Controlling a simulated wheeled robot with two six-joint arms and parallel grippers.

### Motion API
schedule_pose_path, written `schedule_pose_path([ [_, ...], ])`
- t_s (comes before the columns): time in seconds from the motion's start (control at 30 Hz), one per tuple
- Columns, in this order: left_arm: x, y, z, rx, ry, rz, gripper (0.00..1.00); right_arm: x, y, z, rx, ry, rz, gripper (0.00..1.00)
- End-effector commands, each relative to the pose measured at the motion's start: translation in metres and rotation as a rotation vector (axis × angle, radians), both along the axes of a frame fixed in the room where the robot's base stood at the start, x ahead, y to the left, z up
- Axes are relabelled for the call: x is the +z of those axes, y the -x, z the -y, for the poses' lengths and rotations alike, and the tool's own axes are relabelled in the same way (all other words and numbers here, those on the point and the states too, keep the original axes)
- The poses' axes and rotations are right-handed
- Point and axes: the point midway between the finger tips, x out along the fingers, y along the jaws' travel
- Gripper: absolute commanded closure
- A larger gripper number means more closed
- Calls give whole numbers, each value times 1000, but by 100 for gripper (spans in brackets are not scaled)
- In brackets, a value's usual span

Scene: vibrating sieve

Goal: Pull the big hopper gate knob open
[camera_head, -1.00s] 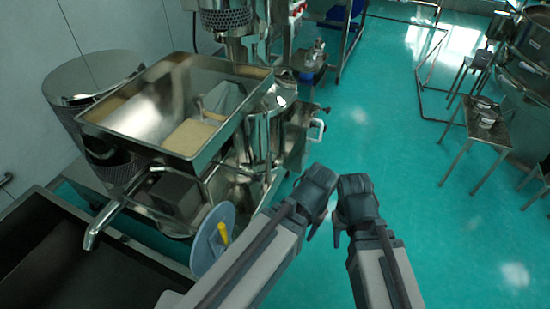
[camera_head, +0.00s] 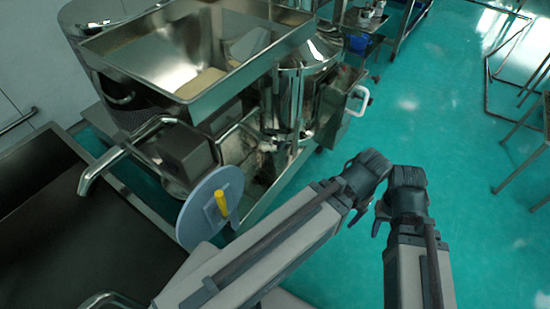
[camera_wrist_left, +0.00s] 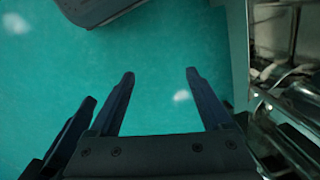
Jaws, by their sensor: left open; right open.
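A big steel hopper (camera_head: 255,75) with pale powder in it tops the machine in the head view. A grey round disc (camera_head: 190,215) with a yellow handle (camera_head: 221,203) stands low in front of it. A white handle (camera_head: 361,101) sticks out from a metal box on the machine's right side. I cannot tell which part is the gate knob. My left gripper (camera_head: 358,205) hangs over the floor, right of the disc and apart from the machine. In the left wrist view its fingers (camera_wrist_left: 160,75) are spread and empty. My right gripper (camera_head: 380,218) is close beside it, open.
A dark sink basin (camera_head: 75,235) with a curved steel spout (camera_head: 120,155) lies at the left. Metal stand legs (camera_head: 520,130) are at the right. Green floor (camera_head: 460,150) is clear between the machine and the stand. In the left wrist view, metal machinery (camera_wrist_left: 290,80) lines the right edge.

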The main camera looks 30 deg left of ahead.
Motion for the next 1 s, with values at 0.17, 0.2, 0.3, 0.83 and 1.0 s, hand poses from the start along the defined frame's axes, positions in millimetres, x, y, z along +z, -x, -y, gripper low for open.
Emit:
schedule_pose_path([
  [0.17,-85,0,0,-3,-1,1,17,-85,0,0,3,1,1,55],
  [0.2,-99,0,0,-3,-1,1,17,-99,0,0,3,1,1,55],
  [0.3,-131,0,0,-4,-1,1,17,-131,0,0,4,1,1,55],
  [0.83,-216,-12,-11,53,-59,24,17,-218,-1,1,8,3,2,55],
  [1.0,-210,-43,-54,303,-272,142,17,-225,-1,0,7,2,2,55],
])
